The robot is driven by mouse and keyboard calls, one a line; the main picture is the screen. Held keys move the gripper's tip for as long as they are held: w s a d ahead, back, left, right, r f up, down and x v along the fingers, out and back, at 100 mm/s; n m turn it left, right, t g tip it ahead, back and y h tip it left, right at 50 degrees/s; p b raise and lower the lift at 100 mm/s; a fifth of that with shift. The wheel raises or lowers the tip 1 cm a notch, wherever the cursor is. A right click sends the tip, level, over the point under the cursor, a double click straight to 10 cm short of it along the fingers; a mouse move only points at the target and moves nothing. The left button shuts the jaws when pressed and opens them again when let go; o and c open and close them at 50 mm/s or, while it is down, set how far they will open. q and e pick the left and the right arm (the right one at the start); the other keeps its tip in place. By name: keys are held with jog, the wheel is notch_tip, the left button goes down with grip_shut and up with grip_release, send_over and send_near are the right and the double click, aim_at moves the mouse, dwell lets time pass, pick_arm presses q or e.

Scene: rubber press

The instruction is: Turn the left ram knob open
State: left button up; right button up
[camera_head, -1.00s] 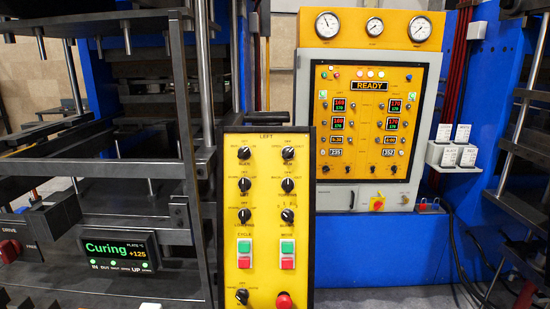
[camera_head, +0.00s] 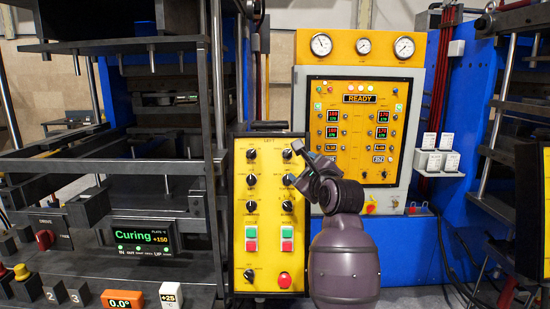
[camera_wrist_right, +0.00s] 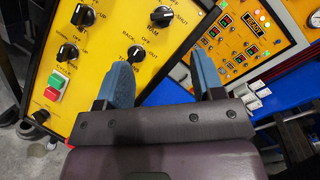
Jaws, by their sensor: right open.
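The yellow control panel (camera_head: 268,215) headed LEFT has two columns of black knobs. The knob I take as the left ram knob (camera_head: 287,154) is at the top of the right column. In the right wrist view a black knob (camera_wrist_right: 162,15) has lettering below it that looks like RAM. My right gripper (camera_head: 293,164) is in front of the panel's upper right edge, open and empty. In the right wrist view its blue fingers (camera_wrist_right: 160,60) are spread, the left fingertip near a lower knob (camera_wrist_right: 135,53). My left gripper is out of view.
Green and red buttons (camera_head: 251,239) and a red stop button (camera_head: 284,280) sit lower on the panel. A READY cabinet (camera_head: 409,160) stands behind to the right. The press (camera_head: 130,185) is at left, its display (camera_head: 143,238) reading Curing, +150.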

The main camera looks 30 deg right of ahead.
aim_at(288, 154)
jog(key=shift+m, duration=0.3)
jog(key=x, duration=0.3)
jog(key=p+x, duration=0.1)
jog(key=x, duration=0.7)
jog(key=shift+a+r+p, duration=0.1)
jog(key=shift+r+p, duration=0.2)
jog(key=shift+p, duration=0.05)
jog(key=shift+c, duration=0.4)
jog(key=c, duration=0.9)
jog(key=shift+o, duration=0.2)
